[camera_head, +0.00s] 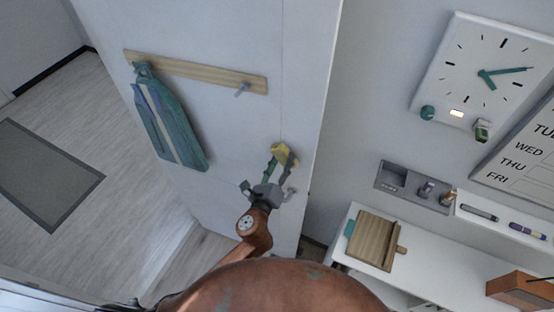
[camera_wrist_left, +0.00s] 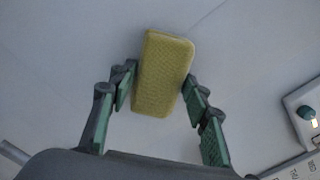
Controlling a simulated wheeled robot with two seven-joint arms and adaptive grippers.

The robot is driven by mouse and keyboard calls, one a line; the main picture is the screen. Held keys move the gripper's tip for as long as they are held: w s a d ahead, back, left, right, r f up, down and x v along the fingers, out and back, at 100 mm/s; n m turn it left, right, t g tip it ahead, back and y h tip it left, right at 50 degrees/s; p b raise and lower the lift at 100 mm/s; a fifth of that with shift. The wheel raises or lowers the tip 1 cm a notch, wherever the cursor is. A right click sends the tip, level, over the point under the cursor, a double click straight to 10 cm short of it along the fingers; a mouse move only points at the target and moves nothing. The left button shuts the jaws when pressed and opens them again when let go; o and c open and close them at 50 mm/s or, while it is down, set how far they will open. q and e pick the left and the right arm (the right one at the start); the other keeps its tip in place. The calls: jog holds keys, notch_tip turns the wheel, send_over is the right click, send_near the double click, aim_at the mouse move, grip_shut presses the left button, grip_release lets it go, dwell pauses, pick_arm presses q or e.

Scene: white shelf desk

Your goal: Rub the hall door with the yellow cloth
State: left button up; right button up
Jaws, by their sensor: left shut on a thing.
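The yellow cloth (camera_head: 284,152) is a small folded block held at the tip of my left gripper (camera_head: 279,161), in front of the white hall door (camera_head: 235,135). In the left wrist view the cloth (camera_wrist_left: 164,74) sits between the fingers of my left gripper (camera_wrist_left: 160,86), which is shut on it. The pale door surface (camera_wrist_left: 75,45) fills the background behind the cloth. I cannot tell whether the cloth touches the door. My right gripper is not in view.
A wooden rail (camera_head: 195,72) on the door carries a hanging green garment (camera_head: 172,125) and a bare peg. To the right are a wall clock (camera_head: 484,75), a grey wall panel (camera_head: 412,186) and a white desk (camera_head: 430,265) with a wooden board (camera_head: 374,240). A grey mat (camera_head: 45,175) lies on the floor at left.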

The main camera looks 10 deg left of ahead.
pick_arm(q)
jog(key=shift+w, duration=0.1)
jog(key=shift+w+a+p, duration=0.15)
jog(key=shift+a+p, duration=0.2)
jog(key=shift+a, duration=0.45)
jog(key=a, duration=0.3)
jog(key=w+a, duration=0.1)
jog(key=a, duration=0.2)
jog(key=shift+w+a+p, duration=0.1)
jog(key=shift+w+p, duration=0.1)
jog(key=shift+p, duration=0.2)
jog(key=shift+w+a, duration=0.3)
jog(key=shift+a, duration=0.7)
jog(key=shift+w+a, duration=0.25)
jog(key=shift+a, duration=0.7)
jog(key=shift+s+a+f, duration=0.1)
jog(key=shift+s+a, duration=0.1)
jog(key=shift+s, duration=0.35)
jog(key=shift+v, duration=2.35)
